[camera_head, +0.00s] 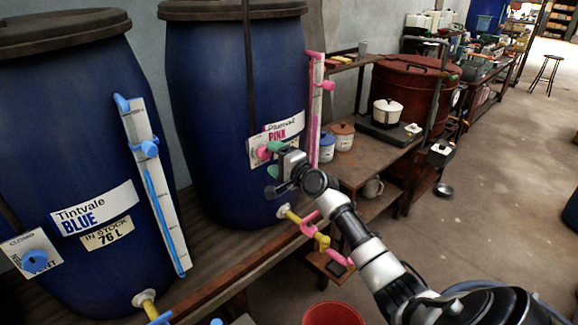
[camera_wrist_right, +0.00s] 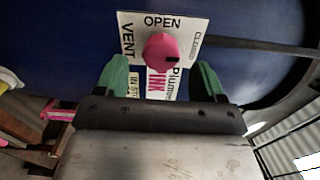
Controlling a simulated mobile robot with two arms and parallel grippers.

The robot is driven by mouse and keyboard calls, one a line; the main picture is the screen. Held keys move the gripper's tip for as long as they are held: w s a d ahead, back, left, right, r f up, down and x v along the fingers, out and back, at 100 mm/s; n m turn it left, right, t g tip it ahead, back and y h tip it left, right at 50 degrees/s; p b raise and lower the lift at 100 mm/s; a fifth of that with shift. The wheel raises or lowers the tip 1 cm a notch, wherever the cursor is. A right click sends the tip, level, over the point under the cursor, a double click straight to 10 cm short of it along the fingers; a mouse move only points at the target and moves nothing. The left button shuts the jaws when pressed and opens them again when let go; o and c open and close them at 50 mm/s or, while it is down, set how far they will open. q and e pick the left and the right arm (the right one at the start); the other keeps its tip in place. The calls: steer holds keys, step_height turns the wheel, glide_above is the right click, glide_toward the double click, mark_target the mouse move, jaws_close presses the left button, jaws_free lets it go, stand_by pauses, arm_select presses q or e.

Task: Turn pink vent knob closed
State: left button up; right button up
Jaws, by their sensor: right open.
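The pink vent knob (camera_head: 263,153) sits on a white plate on the front of the blue Plumvat pink barrel (camera_head: 222,95). In the right wrist view the knob (camera_wrist_right: 160,48) shows a black mark at its lower right. The plate (camera_wrist_right: 130,20) reads VENT, OPEN and CLOSED, with CLOSED at the right. My right gripper (camera_head: 273,159) is in front of the plate. In the right wrist view its green fingers (camera_wrist_right: 160,70) are spread wide, one on each side of the knob, with visible gaps; contact is not visible. My left gripper is not in view.
A Tintvale blue barrel (camera_head: 75,150) with a blue knob (camera_head: 35,261) stands at left. A pink-marked level gauge (camera_head: 316,110) is right of the pink barrel. A yellow tap with a pink handle (camera_head: 308,226) sits below my gripper. A red bucket (camera_head: 333,314) is at the bottom.

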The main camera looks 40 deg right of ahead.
steer(key=s, duration=0.7)
steer(key=shift+s+d+b, duration=0.25)
steer(key=shift+d+b, duration=0.05)
steer(key=s+a+f+n+g+h, duration=0.1)
steer(key=s+a+f+n+g, duration=0.2)
steer(key=f, duration=1)
steer(key=s+f+n+g, duration=0.1)
steer(key=s+f+g, duration=0.3)
steer(key=f, duration=0.9)
steer(key=s+a+f+n+g+h, duration=0.1)
steer(key=s+a+f+n, duration=0.3)
steer(key=f, duration=0.8)
steer(key=s+a+f+n+g, duration=0.3)
steer(key=s+f, duration=0.5)
steer(key=s, duration=0.2)
steer(key=s+a+f+n+g, duration=0.2)
steer(key=s+a+f, duration=0.1)
steer(key=s+f, duration=0.55)
steer(key=s+a+f+n+g, duration=0.1)
steer(key=s+a+f+n, duration=0.1)
steer(key=s, duration=0.4)
steer(key=s+a+f+n+g, duration=0.1)
steer(key=s+a+f+n, duration=0.1)
steer(key=s, duration=0.5)
steer(key=s+a+f+n+g, duration=0.1)
steer(key=s+a+n+g, duration=0.1)
steer(key=s, duration=0.5)
steer(key=shift+a+f+n+y, duration=0.4)
steer(key=shift+a, duration=0.45)
